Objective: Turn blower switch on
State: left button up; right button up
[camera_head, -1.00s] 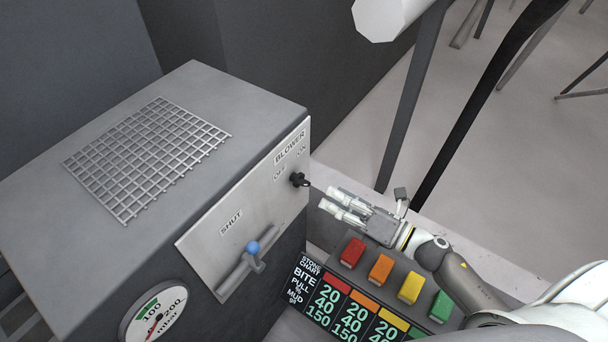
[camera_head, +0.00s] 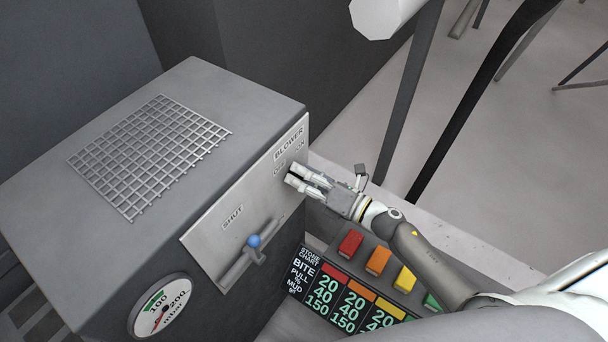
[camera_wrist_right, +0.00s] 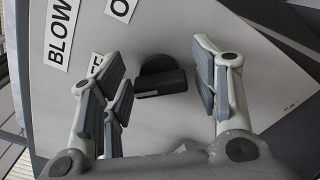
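The blower switch is a black knob (camera_wrist_right: 162,78) on the light panel (camera_head: 225,250) of the dark grey machine, below the BLOWER label (camera_head: 289,143). In the head view my right gripper (camera_head: 291,178) is at the panel and hides the knob. In the right wrist view the knob sits between the spread fingers of my right gripper (camera_wrist_right: 165,85), with a gap on both sides. The gripper is open and I see no contact with the knob. The OFF and ON labels are partly covered. My left gripper is not in view.
A lever with a blue ball (camera_head: 253,241) sits lower left on the same panel. A pressure gauge (camera_head: 160,307) is at the lower left. Red (camera_head: 350,243), orange (camera_head: 378,260) and yellow (camera_head: 404,279) blocks stand below my right arm beside a stone chart (camera_head: 340,297).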

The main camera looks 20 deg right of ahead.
jog(key=c, duration=0.8)
jog(key=shift+m, duration=0.4)
jog(key=m+p, duration=0.1)
jog(key=m, duration=0.2)
jog(key=m+p, duration=0.1)
jog(key=m, duration=0.3)
jog(key=shift+m+p, duration=0.3)
jog(key=m+p, duration=0.1)
jog(key=m, duration=0.3)
jog(key=shift+f, duration=0.1)
jog(key=shift+f+m+p, duration=0.15)
jog(key=shift+m+p, duration=0.3)
jog(key=shift+m, duration=1.35)
